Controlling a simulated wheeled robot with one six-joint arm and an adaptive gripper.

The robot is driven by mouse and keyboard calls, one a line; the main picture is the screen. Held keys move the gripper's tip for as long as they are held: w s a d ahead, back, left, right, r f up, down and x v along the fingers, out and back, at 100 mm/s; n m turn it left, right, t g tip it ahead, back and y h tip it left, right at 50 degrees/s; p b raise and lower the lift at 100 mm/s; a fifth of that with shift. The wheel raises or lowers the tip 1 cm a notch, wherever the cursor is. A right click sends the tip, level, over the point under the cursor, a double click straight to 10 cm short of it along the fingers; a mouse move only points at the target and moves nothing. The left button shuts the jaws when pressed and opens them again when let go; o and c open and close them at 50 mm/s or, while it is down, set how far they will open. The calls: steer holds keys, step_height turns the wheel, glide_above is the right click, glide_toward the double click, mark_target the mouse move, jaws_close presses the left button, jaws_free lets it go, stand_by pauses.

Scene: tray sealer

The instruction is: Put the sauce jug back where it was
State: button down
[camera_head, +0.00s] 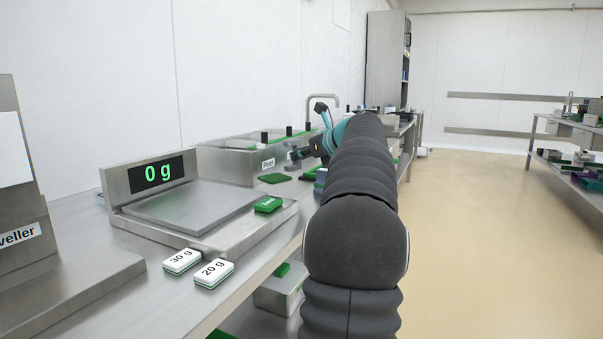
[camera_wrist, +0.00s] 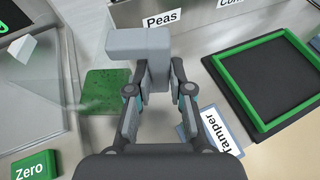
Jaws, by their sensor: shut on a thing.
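My gripper (camera_wrist: 158,74) is shut on a grey, block-shaped thing with a narrower grip part, which I take to be the sauce jug (camera_wrist: 138,42). Its body points up and left in the wrist view, over the bench beside a green square pad (camera_wrist: 106,88). Whether it touches the bench, I cannot tell. In the head view my gripper (camera_head: 319,147) is far along the bench, partly hidden by my arm, with the grey jug (camera_head: 295,155) at its left. The green pad (camera_head: 275,178) shows there flat and bare, in front of the Peas bin.
The scale (camera_head: 190,212) reads 0 g, with a green Zero button (camera_head: 268,204). A Peas bin (camera_head: 238,160) stands behind. A Tamper label (camera_wrist: 216,136) and a green-rimmed black frame (camera_wrist: 262,92) lie to the right. Cards marked 30 g (camera_head: 182,261) and 20 g (camera_head: 214,272) lie in front.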

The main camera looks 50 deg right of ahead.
steer(key=shift+f+b, duration=0.9)
steer(key=shift+f, duration=1.05)
steer(key=shift+f, duration=0.25)
steer(key=c, duration=1.1)
jaws_free()
steer(key=shift+f, duration=0.1)
steer(key=shift+o, duration=0.2)
steer(key=shift+r, duration=0.35)
steer(key=p+v, duration=0.1)
steer(key=v, duration=1.1)
steer(key=shift+p, duration=0.3)
